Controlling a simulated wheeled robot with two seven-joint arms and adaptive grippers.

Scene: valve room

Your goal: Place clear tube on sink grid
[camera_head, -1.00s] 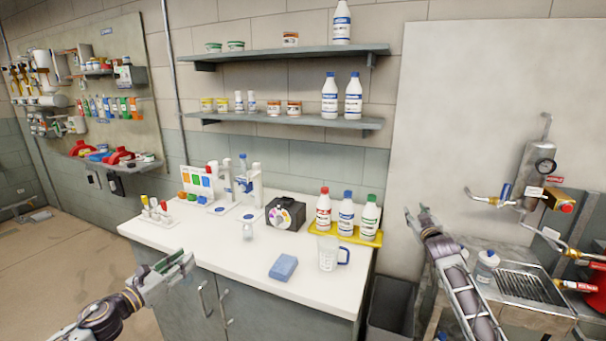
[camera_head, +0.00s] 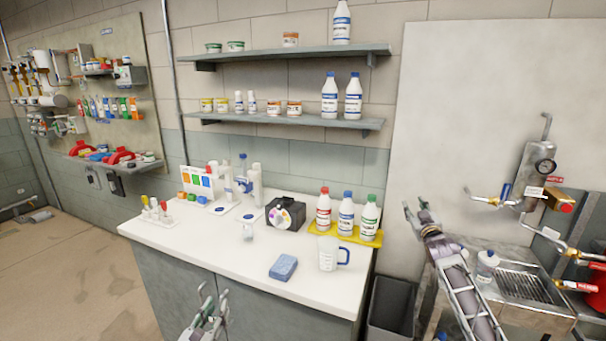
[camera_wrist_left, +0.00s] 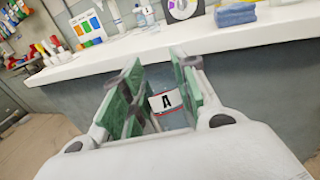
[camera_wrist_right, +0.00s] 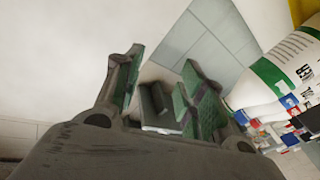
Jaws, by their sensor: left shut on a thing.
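My left gripper (camera_head: 208,312) is low in front of the counter's cabinet. In the left wrist view its fingers (camera_wrist_left: 160,90) are shut on the clear tube, which shows mainly by its white label (camera_wrist_left: 165,100) with a black "A" and red edging. The rest of the tube is hard to make out. The sink grid (camera_head: 528,285), a dark ridged drain surface in a metal sink, is at the lower right, far from my left gripper. My right gripper (camera_head: 420,216) is raised left of the sink, open and empty; its spread fingers also show in the right wrist view (camera_wrist_right: 160,95).
A bottle (camera_head: 486,265) stands at the sink's left edge. A dark bin (camera_head: 390,310) stands between counter and sink.

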